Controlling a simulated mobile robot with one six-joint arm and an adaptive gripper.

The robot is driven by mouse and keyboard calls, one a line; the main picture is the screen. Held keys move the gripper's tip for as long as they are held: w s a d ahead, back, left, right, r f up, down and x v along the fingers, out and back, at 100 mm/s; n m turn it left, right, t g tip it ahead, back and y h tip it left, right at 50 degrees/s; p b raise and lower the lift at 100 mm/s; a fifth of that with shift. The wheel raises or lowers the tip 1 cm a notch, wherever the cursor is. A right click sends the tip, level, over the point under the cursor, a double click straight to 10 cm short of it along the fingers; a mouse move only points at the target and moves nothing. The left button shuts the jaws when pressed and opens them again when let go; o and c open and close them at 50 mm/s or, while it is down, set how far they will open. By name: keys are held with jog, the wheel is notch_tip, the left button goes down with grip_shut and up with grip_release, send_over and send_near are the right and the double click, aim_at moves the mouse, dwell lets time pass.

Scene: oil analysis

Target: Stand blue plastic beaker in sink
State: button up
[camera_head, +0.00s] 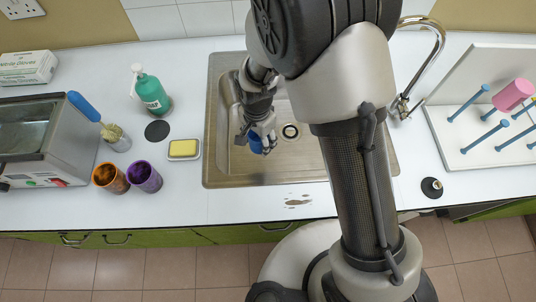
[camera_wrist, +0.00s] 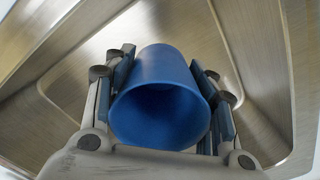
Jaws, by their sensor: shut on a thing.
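The blue plastic beaker (camera_wrist: 165,70) is between the two finger pads of my gripper (camera_wrist: 163,95) in the wrist view. My gripper is shut on its sides, and the beaker's open mouth faces the wrist camera. In the head view, my gripper (camera_head: 258,135) reaches down over the basin of the steel sink (camera_head: 225,172), and a small part of the blue beaker (camera_head: 255,146) shows below the fingers. The sink's walls surround the beaker in the wrist view. I cannot tell whether the beaker's base touches the sink floor.
An orange beaker (camera_head: 110,178) and a purple beaker (camera_head: 145,177) stand left of the sink, near a yellow sponge (camera_head: 184,147) and a green bottle (camera_head: 151,95). The tap (camera_head: 432,50) rises behind right. A peg rack (camera_head: 470,150) stands right. My arm hides the sink's right part.

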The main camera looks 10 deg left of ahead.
aim_at(261, 165)
notch_tip(261, 165, down, 15)
jog(key=b, duration=0.4)
jog(key=shift+f+b, duration=0.2)
jog(key=shift+b, duration=0.1)
jog(key=o, duration=1)
notch_tip(261, 165, up, 12)
jog(key=p, duration=0.4)
jog(key=shift+r+p, duration=0.2)
jog(key=shift+p, duration=0.15)
jog(key=shift+r, duration=0.1)
